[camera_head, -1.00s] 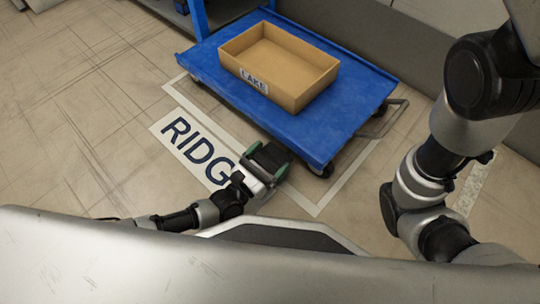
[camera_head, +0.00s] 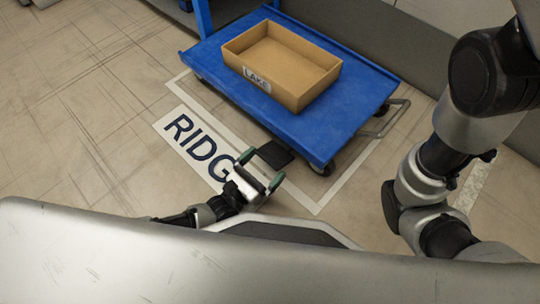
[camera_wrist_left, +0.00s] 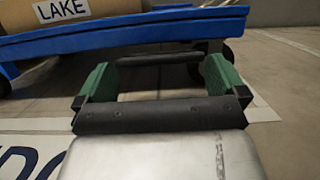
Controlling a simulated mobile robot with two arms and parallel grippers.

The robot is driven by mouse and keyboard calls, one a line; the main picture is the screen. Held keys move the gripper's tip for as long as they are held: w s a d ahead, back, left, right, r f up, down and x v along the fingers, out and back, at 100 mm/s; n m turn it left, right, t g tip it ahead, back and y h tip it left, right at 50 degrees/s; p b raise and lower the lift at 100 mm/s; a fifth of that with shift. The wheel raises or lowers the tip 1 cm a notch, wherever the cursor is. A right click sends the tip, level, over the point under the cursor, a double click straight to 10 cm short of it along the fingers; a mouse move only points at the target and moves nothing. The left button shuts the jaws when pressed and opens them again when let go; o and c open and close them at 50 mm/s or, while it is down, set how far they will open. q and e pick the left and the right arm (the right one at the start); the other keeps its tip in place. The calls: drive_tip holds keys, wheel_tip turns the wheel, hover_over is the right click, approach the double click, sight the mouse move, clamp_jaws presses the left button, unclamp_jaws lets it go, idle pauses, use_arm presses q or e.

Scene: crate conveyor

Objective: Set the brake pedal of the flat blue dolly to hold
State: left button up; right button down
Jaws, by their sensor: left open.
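The flat blue dolly (camera_head: 330,125) stands on the floor inside a white outline, and its blue edge crosses the top of the left wrist view (camera_wrist_left: 130,27). A black brake pedal (camera_head: 275,153) sticks out low from its near side. In the left wrist view the pedal is a dark bar (camera_wrist_left: 160,59) beyond the fingers. I cannot tell its setting from its tilt. My left gripper (camera_head: 262,168) is open, with green fingertips, empty, just short of the pedal on the near side. My right arm shows at the right, but its gripper is out of view.
A cardboard crate (camera_head: 305,88) labelled LAKE sits on the dolly. A grey metal handle (camera_head: 388,122) juts from the dolly's right end. The floor sign (camera_head: 195,145), partly reading RIDG, lies left of my gripper. Floor at the left is clear.

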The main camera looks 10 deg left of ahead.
use_arm(q)
drive_tip(key=p+v, duration=0.1)
drive_tip(key=v, duration=0.3)
drive_tip(key=shift+s+r, duration=0.1)
drive_tip(key=shift+s+a+f, duration=0.2)
drive_tip(key=shift+s+a, duration=0.05)
drive_tip(key=shift+s, duration=0.1)
drive_tip(key=shift+a, duration=0.1)
